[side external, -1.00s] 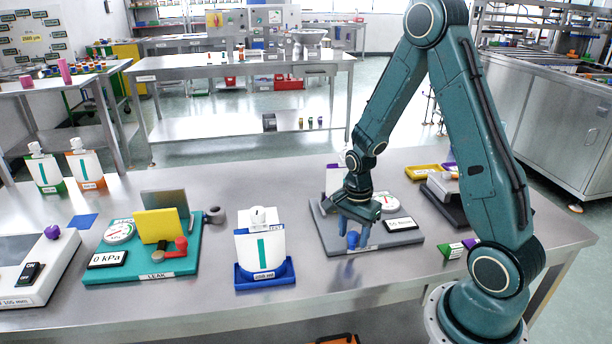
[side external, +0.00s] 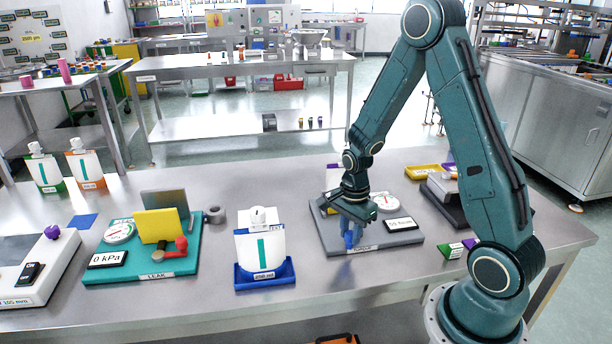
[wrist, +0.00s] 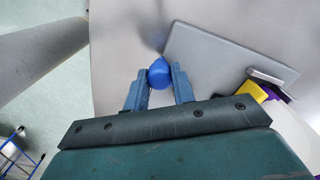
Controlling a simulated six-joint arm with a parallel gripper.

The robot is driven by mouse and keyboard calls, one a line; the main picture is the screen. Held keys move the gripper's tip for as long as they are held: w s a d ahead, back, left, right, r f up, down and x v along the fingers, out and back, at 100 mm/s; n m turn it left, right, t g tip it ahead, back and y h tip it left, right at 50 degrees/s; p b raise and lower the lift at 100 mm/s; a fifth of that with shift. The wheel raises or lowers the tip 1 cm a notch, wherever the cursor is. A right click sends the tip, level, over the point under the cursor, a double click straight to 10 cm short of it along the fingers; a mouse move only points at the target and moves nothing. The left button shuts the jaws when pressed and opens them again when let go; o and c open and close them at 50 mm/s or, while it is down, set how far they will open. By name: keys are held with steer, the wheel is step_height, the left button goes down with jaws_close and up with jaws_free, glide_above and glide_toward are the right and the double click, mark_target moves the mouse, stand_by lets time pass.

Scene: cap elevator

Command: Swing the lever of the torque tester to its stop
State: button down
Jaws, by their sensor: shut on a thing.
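The torque tester (side external: 385,239) is a grey plate with a round dial (side external: 388,202) and a small display (side external: 401,225), at the right of the bench in the side view. Its plate (wrist: 225,68) also shows in the wrist view. My gripper (side external: 349,243) is low over the plate's front left part. In the wrist view, my gripper (wrist: 159,80) is shut on the lever's blue round knob (wrist: 159,71), which sits between the fingertips. The rest of the lever is mostly hidden by the gripper and wrist.
A white pouch in a blue tray (side external: 266,279) stands left of the tester. Further left is the teal leak tester (side external: 125,262). A yellow tray (side external: 423,171) and a dark device (side external: 446,205) lie to the right. Bare bench separates the blue tray from the tester.

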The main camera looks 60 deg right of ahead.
steer(key=w+m, duration=0.1)
steer(key=m, duration=0.2)
steer(key=shift+w, duration=0.4)
steer(key=m, duration=0.1)
steer(key=w+m, duration=0.1)
steer(key=shift+w+d+m, duration=0.2)
steer(key=shift+w+m, duration=0.05)
steer(key=shift+m, duration=0.15)
steer(key=shift+w+d+m, duration=0.4)
steer(key=shift+w+m, duration=0.2)
steer(key=shift+m, duration=0.65)
steer(key=shift+w+d+m, duration=0.4)
steer(key=shift+w+m, duration=0.15)
steer(key=shift+m, duration=0.7)
steer(key=c, duration=1.2)
jaws_free()
steer(key=shift+o, duration=0.2)
steer(key=shift+r, duration=0.15)
step_height(320, 180, up, 14)
steer(key=shift+f, duration=0.2)
